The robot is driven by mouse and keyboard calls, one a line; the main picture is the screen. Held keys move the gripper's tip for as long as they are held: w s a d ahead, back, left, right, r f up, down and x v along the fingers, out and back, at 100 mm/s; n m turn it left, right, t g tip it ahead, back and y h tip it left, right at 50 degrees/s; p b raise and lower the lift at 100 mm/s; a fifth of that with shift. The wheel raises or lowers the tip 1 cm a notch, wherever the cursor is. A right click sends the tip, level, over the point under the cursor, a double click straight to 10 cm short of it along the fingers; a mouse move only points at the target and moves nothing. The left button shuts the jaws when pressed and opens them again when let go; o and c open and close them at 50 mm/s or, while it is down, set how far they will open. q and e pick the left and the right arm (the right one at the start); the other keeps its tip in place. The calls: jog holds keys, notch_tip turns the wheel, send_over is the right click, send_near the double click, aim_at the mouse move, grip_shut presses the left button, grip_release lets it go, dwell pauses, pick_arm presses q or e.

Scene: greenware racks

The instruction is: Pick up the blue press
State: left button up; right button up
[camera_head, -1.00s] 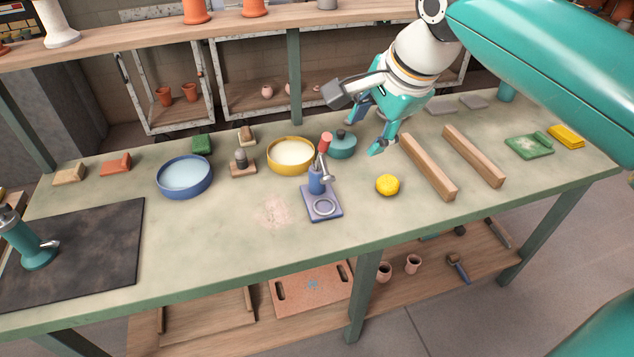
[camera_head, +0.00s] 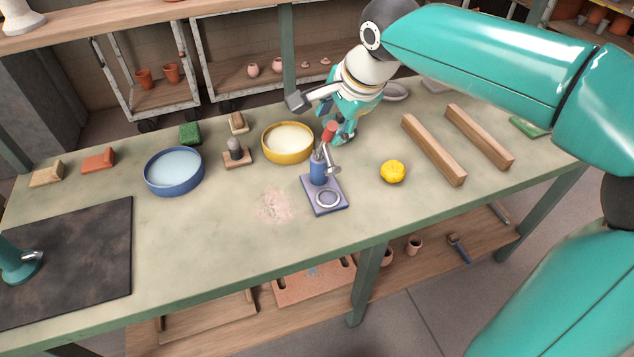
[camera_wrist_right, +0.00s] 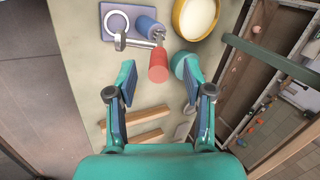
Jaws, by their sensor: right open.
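The blue press (camera_head: 325,197) stands upright on the table, with a flat blue-violet base, a ring on it, a blue column, a metal lever and a red knob (camera_head: 329,132). In the right wrist view the press base (camera_wrist_right: 112,22) is at the top and the red knob (camera_wrist_right: 158,68) lies between the fingertips in the picture. My right gripper (camera_head: 335,122) is open and empty, just behind and above the press. Whether a finger touches the knob I cannot tell. My left gripper is out of view.
A yellow bowl (camera_head: 288,143) stands close at the left of my right gripper, and a teal pot (camera_wrist_right: 180,64) close beside it. A yellow sponge (camera_head: 392,171) and two wooden bars (camera_head: 433,150) lie right. A blue bowl (camera_head: 174,171) stands left.

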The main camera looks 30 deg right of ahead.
aim_at(327, 137)
jog(key=shift+d+p+x, duration=0.2)
jog(key=shift+x, duration=1.5)
jog(key=shift+d+p+x, duration=0.15)
jog(key=shift+d+x, duration=0.05)
jog(key=shift+x, duration=1.55)
grip_shut()
jog(key=shift+r, duration=0.15)
